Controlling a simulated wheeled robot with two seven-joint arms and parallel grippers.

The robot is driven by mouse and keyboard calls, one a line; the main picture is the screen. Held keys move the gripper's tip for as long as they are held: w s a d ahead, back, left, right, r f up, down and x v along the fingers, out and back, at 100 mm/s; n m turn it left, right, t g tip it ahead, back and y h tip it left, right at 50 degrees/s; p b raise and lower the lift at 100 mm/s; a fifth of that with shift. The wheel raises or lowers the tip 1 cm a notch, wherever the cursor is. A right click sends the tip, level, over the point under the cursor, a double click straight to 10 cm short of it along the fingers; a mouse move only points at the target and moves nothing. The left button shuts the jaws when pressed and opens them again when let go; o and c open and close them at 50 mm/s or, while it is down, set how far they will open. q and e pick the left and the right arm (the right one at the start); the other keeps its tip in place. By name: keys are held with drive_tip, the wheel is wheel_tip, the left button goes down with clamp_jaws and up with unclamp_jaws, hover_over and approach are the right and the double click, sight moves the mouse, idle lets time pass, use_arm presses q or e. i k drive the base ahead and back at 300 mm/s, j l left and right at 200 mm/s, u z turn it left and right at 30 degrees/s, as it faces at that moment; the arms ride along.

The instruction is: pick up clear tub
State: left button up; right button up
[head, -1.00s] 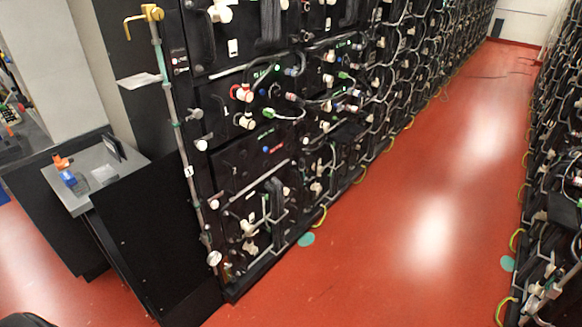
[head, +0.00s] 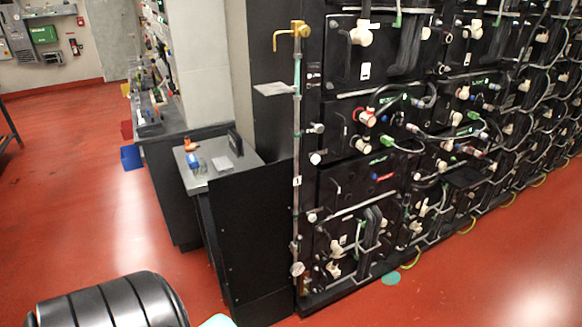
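A small grey, see-through-looking item (head: 222,163), possibly the clear tub, sits on the small grey-topped table (head: 217,180) left of the battery racks; it is too small to be sure. Beside it on the same top are a blue item (head: 193,162) and an orange item (head: 190,146). A dark upright panel (head: 235,143) stands behind it. Neither of my grippers is in view. A black ribbed part, likely my own arm, shows at the bottom left, well apart from the table.
Battery racks (head: 370,150) fill the right side. A black panel (head: 255,240) stands between the small table and the racks. A longer bench (head: 160,125) with clutter lies behind. Red floor (head: 90,210) is clear at the left.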

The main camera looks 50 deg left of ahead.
sight(199, 167)
drive_tip(key=u, duration=2.15)
